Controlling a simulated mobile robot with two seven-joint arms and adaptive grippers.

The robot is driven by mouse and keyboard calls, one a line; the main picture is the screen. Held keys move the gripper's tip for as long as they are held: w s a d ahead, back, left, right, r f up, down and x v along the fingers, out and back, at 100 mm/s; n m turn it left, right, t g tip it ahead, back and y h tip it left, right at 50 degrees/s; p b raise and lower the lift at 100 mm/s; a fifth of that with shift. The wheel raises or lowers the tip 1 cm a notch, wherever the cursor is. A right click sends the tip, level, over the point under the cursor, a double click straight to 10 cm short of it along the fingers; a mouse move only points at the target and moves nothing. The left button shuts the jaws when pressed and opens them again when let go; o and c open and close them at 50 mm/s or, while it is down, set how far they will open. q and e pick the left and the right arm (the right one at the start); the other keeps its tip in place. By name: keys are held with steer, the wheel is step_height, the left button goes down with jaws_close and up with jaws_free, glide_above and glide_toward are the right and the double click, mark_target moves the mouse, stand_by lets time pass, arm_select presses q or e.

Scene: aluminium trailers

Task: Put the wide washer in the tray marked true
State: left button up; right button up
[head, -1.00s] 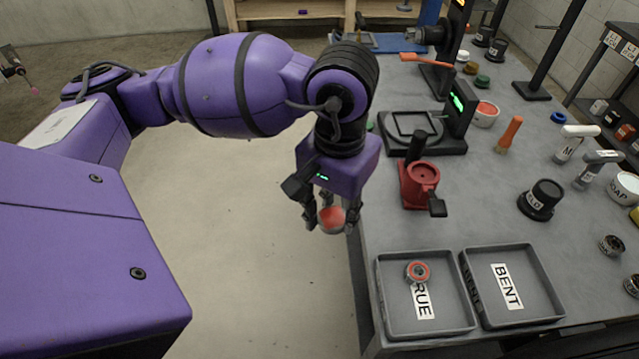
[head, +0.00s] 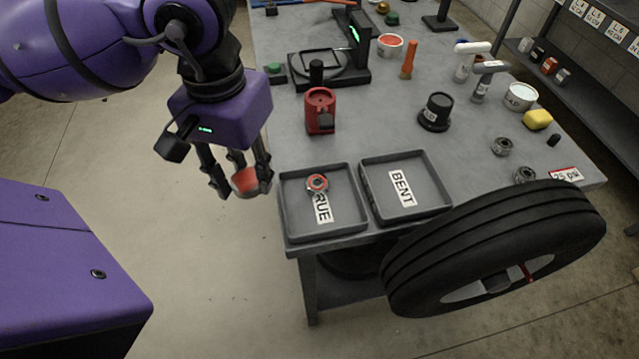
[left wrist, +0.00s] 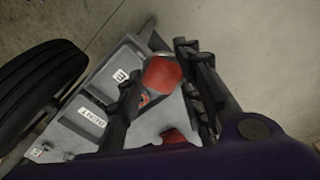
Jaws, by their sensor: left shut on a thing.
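My left gripper (head: 240,185) is shut on a small round red thing (head: 245,181) with a paler edge, held in the air left of the tray marked TRUE (head: 345,232). The red thing also shows between the dark fingers in the left wrist view (left wrist: 162,77); I cannot tell whether it is a washer. The TRUE tray is shallow and grey, at the table's front left corner. A small red and grey ring (head: 317,183) lies in it, partly over the label's first letter. My right gripper is not in view.
A tray marked BENT (head: 432,208) stands right of the TRUE tray. A large black tyre (head: 540,225) is at the table's front right. A red device (head: 320,110) and a scale (head: 330,65) stand behind the trays. Open floor lies left of the table.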

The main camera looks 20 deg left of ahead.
arm_select(q)
steer(key=shift+s+a+r, duration=0.2)
steer(key=shift+s+a, duration=0.15)
steer(key=shift+s, duration=0.3)
steer(key=shift+s+r, duration=0.2)
steer(key=shift+s, duration=0.05)
steer(key=shift+d+b, duration=0.15)
steer(key=shift+b, duration=0.15)
steer(key=w+d+f, duration=0.3)
steer(key=w+d, duration=0.1)
steer(key=d, duration=0.2)
steer(key=p, duration=0.1)
glide_above(327, 219)
steer(key=a, duration=0.1)
steer(key=f, duration=0.5)
steer(key=shift+s, duration=0.35)
steer(key=shift+w+d+f, duration=0.2)
steer(key=shift+d+f, duration=0.1)
steer(key=shift+f, duration=0.2)
steer(key=shift+w+d+f, duration=0.1)
steer(key=shift+f, duration=0.85)
steer(key=shift+w+d+f, duration=0.1)
steer(key=shift+f, duration=0.8)
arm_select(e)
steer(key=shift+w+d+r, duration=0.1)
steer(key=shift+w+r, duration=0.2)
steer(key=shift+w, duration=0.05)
